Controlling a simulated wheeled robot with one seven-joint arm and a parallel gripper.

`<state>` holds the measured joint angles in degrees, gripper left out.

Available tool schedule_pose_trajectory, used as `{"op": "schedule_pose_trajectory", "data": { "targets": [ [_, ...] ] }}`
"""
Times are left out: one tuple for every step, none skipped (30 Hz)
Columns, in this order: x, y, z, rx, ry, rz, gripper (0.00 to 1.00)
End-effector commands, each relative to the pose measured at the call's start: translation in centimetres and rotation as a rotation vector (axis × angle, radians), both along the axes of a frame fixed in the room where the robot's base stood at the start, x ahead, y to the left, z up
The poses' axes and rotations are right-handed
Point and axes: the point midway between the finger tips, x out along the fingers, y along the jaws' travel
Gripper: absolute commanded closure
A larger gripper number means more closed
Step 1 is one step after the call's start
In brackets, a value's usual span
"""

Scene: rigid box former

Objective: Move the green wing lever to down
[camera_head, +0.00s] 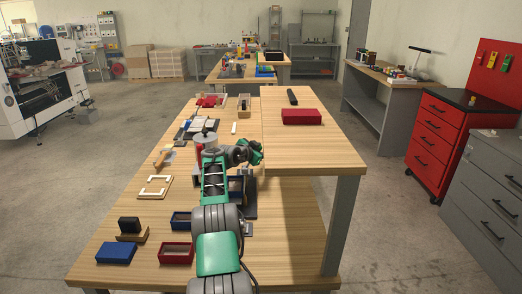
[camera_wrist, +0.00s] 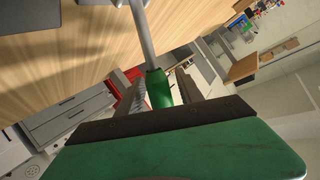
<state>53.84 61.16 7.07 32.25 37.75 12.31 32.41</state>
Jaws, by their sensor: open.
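In the wrist view a lever with a grey rod and a green grip (camera_wrist: 158,89) reaches in from the top, its green end between the two fingers of my gripper (camera_wrist: 161,78). The fingers stand open on either side of the green end, with a gap showing at least on the right; I cannot tell if the left finger touches it. In the head view my gripper (camera_head: 252,152) is at the end of my arm, near the box former, which is mostly hidden behind the arm. The lever cannot be made out clearly there.
The wooden bench (camera_head: 115,220) holds a blue box (camera_head: 117,252), a dark red open box (camera_head: 176,253) and a white frame on a board (camera_head: 155,187). A raised tabletop (camera_head: 310,150) with a red box (camera_head: 302,117) stands right of my gripper.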

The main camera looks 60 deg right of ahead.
Motion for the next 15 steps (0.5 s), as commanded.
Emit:
{"op": "schedule_pose_trajectory", "data": {
  "targets": [
    [0.01,0.00,0.00,0.000,0.000,0.000,0.57],
    [0.01,0.01,0.00,0.000,0.000,0.000,0.57],
    [0.01,0.02,0.00,0.000,0.000,0.000,0.57],
    [0.02,0.02,0.01,0.000,0.000,0.000,0.57],
    [0.02,0.03,0.01,0.000,0.000,0.000,0.57],
    [0.03,0.02,0.02,0.000,0.000,0.000,0.61],
    [0.03,0.03,0.03,0.000,0.000,0.000,0.63],
    [0.03,0.03,0.03,0.000,0.000,0.000,0.66],
    [0.04,0.04,0.03,0.000,0.000,0.000,0.69],
    [0.04,0.04,0.03,0.000,0.000,0.000,0.71],
    [0.04,0.04,0.03,0.000,0.000,0.000,0.74],
    [0.04,0.04,0.03,0.000,0.000,0.000,0.77],
    [0.05,0.05,0.04,0.000,0.000,0.001,0.79],
    [0.04,0.05,0.04,0.000,0.000,0.000,0.82],
    [0.03,0.05,0.02,0.000,0.000,0.000,0.85]
  ]
}}
